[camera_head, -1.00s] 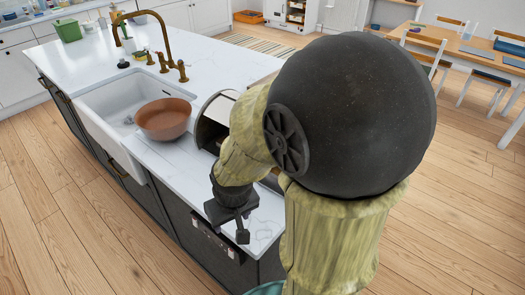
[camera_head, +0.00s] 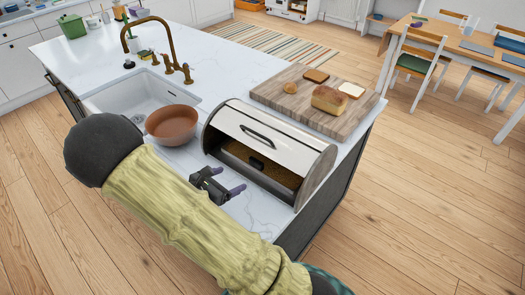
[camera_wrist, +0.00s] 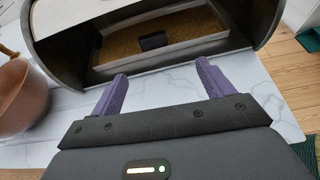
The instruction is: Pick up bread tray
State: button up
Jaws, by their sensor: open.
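A bread box (camera_head: 262,128) with a pale front lid and wooden side stands partly open on the white counter. My gripper (camera_head: 228,181) is open and empty, low over the counter in front of the box. In the wrist view my gripper (camera_wrist: 162,71) has its purple fingers pointing at the tray's handle, apart from it.
A brown bowl (camera_head: 172,124) sits just left of the box by the sink (camera_head: 140,97). A cutting board (camera_head: 300,112) with a loaf (camera_head: 329,99) and slices lies behind the box. The counter's front edge is close to my gripper.

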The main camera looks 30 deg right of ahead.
aim_at(254, 164)
jog(key=shift+w+a+n, duration=0.15)
jog(key=shift+w+n, duration=0.15)
jog(key=shift+w, duration=0.05)
jog(key=p+x, duration=0.1)
jog(key=x, duration=0.3)
jog(key=p+x, duration=0.1)
jog(key=x, duration=0.2)
jog(key=p+x, duration=0.1)
jog(key=x, duration=0.3)
jog(key=shift+w+d+r, duration=0.15)
jog(key=shift+w+d, duration=0.1)
jog(key=shift+d, duration=0.15)
jog(key=shift+w+d+f, duration=0.1)
jog(key=shift+d+f, duration=0.05)
jog(key=shift+f, duration=0.05)
jog(key=shift+p+x, duration=1.35)
jog(key=shift+x, duration=1.3)
jog(key=shift+w, duration=0.15)
